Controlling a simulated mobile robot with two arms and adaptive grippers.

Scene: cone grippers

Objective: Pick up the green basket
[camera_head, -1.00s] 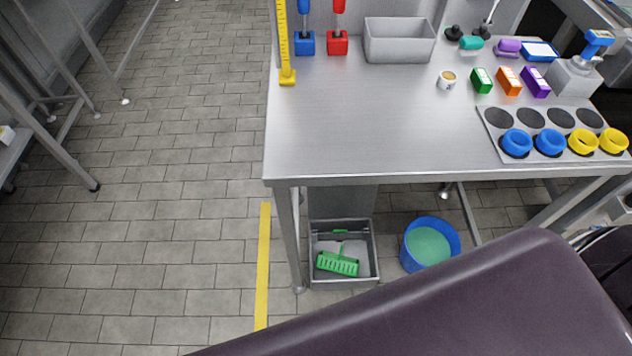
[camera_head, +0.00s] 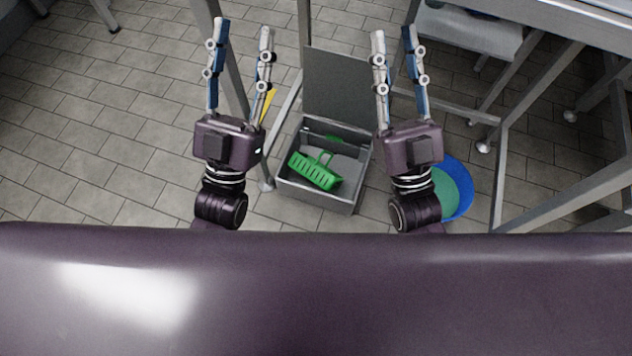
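The green basket (camera_head: 316,172) has slotted sides and an upright handle. It sits tilted in the picture inside a grey open box (camera_head: 315,197) on the floor, between my two grippers. My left gripper (camera_head: 242,28) is left of the box, with its two fingers spread apart and nothing between them. My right gripper (camera_head: 393,32) is right of the box, its fingers also apart and empty. Both grippers point toward the top of the view and neither touches the basket. A second small green part shows at the back of the box; I cannot tell what it is.
The box's grey lid or back panel (camera_head: 337,90) stands up behind it. A blue bucket (camera_head: 463,187) stands to the right, partly hidden by my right arm. Metal table legs (camera_head: 502,158) stand at the right. Tiled floor (camera_head: 100,140) is free at the left.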

